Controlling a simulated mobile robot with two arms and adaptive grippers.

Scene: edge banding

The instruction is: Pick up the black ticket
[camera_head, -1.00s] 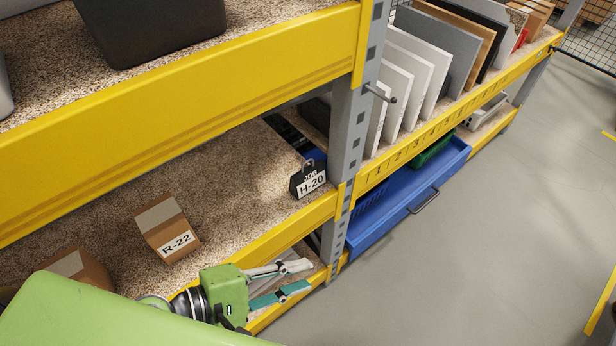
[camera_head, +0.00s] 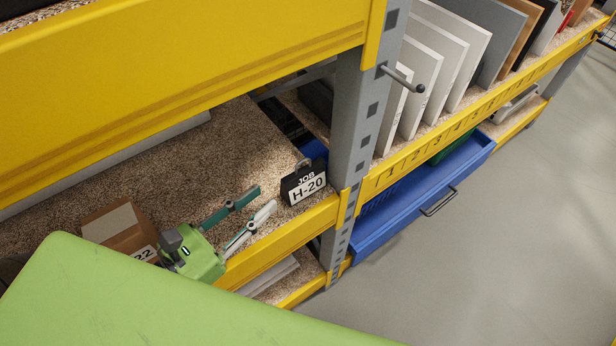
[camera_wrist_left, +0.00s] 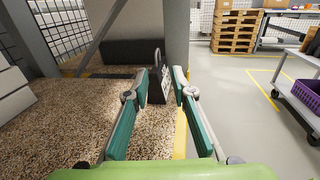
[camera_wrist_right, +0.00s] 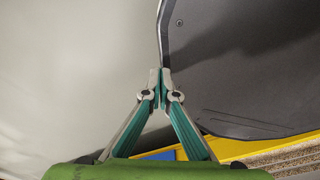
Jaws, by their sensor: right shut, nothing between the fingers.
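The black ticket (camera_head: 304,184) is a small black tag with a loop on top and a white label reading "JOB H-20". It stands on the speckled shelf near the grey upright. My left gripper (camera_head: 266,200) is open and empty just left of it, its fingers pointing at it. In the left wrist view the ticket (camera_wrist_left: 160,84) shows ahead between the two open fingers (camera_wrist_left: 161,78), apart from them. My right gripper (camera_wrist_right: 160,72) is shut and empty in its wrist view, in front of a pale surface and a dark grey panel. It is not seen in the head view.
A cardboard box (camera_head: 112,224) lies on the same shelf, behind my left gripper. The grey upright (camera_head: 352,140) stands right of the ticket. A yellow beam (camera_head: 280,243) edges the shelf. A blue drawer (camera_head: 400,212) sticks out at right. White panels (camera_head: 440,60) stand above it.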

